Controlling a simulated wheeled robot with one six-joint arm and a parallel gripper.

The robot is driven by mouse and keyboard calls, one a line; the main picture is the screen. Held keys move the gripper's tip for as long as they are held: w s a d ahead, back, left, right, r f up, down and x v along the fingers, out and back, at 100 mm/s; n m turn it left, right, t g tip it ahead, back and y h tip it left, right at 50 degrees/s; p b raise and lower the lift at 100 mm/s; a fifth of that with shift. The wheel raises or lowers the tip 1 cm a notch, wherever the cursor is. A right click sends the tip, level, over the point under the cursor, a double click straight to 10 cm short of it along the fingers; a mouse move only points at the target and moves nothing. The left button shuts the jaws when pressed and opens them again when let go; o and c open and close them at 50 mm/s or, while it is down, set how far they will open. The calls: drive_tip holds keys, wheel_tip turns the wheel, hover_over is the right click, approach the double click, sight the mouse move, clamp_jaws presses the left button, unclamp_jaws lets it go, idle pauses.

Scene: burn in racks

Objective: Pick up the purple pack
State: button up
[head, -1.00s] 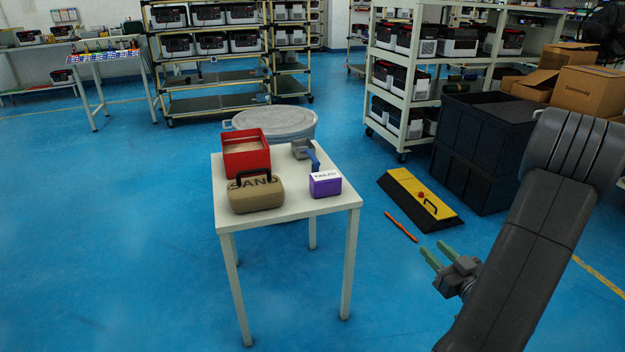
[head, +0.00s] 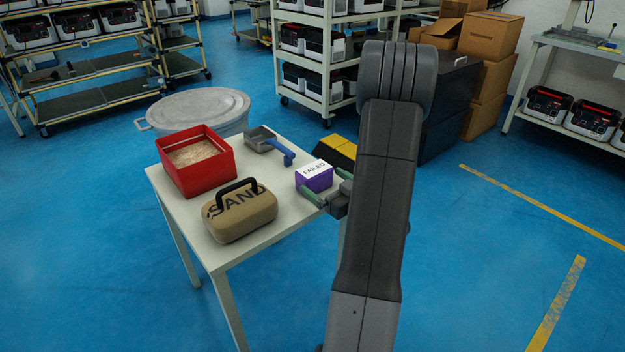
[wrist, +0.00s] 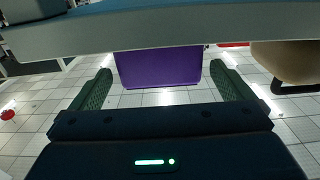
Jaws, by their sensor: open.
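The purple pack (head: 316,181) stands on the white table (head: 262,226) near its right edge, with a white label reading FAILED on top. My gripper (head: 327,184) is at the pack's near right side, at about its height, with green fingers spread. In the wrist view, which appears upside down, the purple pack (wrist: 158,68) sits ahead, between the lines of the two open fingers (wrist: 160,85). Nothing is held. I cannot tell whether the fingertips overlap the pack's sides.
A tan sandbag (head: 240,212) with a black handle stands left of the pack. A red box (head: 195,177) of grainy material and a blue-handled scoop (head: 268,143) are behind. A grey round bin (head: 200,111) stands beyond the table. Floor at right is clear.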

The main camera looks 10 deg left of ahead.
sight(310, 170)
drive_tip(key=shift+r+b+x, duration=0.2)
drive_tip(key=shift+b+x, duration=0.45)
drive_tip(key=shift+x, duration=2.7)
drive_tip(key=c, duration=1.2)
drive_tip(key=shift+o, duration=0.2)
drive_tip(key=shift+r, duration=0.1)
